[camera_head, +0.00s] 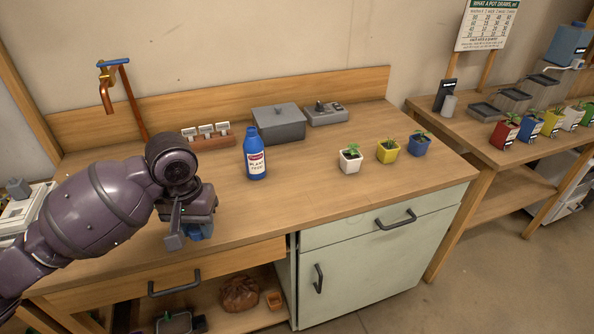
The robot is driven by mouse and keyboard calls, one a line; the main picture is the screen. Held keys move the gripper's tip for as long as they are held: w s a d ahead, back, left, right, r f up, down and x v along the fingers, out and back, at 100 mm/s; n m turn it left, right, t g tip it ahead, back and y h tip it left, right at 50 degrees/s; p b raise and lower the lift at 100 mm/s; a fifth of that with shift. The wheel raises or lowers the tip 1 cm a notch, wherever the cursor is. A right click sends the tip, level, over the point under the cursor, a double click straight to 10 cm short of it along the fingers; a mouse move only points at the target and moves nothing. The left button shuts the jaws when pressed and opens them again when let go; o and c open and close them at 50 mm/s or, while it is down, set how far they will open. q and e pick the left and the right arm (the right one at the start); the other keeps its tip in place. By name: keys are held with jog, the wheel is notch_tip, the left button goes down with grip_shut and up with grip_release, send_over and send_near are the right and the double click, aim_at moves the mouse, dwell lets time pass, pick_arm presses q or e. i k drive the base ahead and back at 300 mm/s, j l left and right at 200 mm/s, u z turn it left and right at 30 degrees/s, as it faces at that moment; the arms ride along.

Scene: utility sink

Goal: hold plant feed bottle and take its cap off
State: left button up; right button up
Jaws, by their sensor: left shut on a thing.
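The plant feed bottle (256,164), blue with a white and red label, stands upright on the wooden bench. Its top is blue; at this size I cannot tell whether a separate cap sits on it. My left gripper (187,236) is at the bench's front left, in front and to the left of the bottle and apart from it. It is shut on a small blue thing (204,231), mostly hidden by the gripper, so I cannot tell what it is. My right gripper is out of view.
A grey lidded box (279,123) and a grey tray (325,114) stand behind the bottle. White, yellow and blue plant pots (387,152) stand to the right. A copper tap (107,88) is at the back left. The bench's front right is clear.

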aim_at(254, 146)
jog(key=i+l+z, duration=0.1)
jog(key=l, duration=0.25)
jog(key=i+l+z, duration=0.25)
jog(key=i+l, duration=0.2)
jog(key=l, duration=0.2)
